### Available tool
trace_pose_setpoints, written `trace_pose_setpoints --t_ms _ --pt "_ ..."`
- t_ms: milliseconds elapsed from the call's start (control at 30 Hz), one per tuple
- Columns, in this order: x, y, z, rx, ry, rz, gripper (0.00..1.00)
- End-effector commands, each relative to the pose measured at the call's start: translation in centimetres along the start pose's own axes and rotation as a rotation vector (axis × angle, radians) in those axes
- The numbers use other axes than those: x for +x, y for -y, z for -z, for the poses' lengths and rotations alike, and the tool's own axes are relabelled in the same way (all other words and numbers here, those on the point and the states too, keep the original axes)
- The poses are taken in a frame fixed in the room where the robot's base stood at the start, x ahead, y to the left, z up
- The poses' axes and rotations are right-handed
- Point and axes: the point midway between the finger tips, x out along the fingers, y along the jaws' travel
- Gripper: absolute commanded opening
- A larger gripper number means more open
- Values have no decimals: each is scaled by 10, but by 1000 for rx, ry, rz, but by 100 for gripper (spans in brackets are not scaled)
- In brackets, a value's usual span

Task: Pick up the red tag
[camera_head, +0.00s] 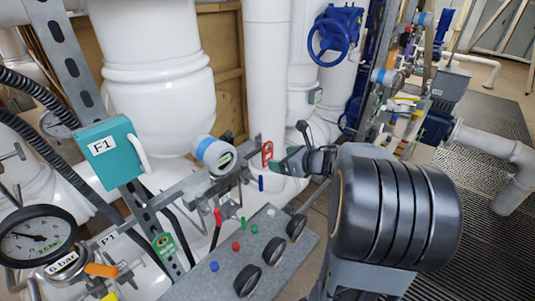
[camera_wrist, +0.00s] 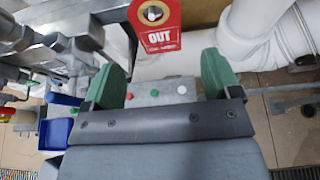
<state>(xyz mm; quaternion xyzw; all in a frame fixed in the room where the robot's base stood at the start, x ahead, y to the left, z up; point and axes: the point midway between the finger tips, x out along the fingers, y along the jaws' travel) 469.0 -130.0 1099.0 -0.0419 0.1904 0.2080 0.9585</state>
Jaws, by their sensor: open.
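The red tag (camera_wrist: 158,38) reads "OUT" and has a round hole with metal in it near its top. In the wrist view it is at the top, ahead of my gripper (camera_wrist: 164,68), between the lines of the two green fingers and apart from both. My gripper is open and empty. In the head view the red tag (camera_head: 267,154) hangs upright by the grey metal bracket, just left of my gripper (camera_head: 286,158). What holds the tag up is hard to make out.
A grey panel (camera_head: 222,262) with black knobs and coloured buttons lies below the tag. A blue-and-white transmitter (camera_head: 213,154) is to the left. White pipes (camera_head: 266,70) stand behind. A blue handwheel (camera_head: 333,35) is at the upper right.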

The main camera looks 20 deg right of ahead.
Motion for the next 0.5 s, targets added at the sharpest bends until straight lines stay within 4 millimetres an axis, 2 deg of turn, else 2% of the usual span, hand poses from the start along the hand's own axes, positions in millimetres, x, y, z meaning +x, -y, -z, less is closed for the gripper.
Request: trace_pose_setpoints --t_ms 100,333,500 --pt "12 -1 0 1 -1 -2 83" --pt "25 -1 -1 2 -1 -3 83" --pt "49 -1 1 3 -3 -5 83"
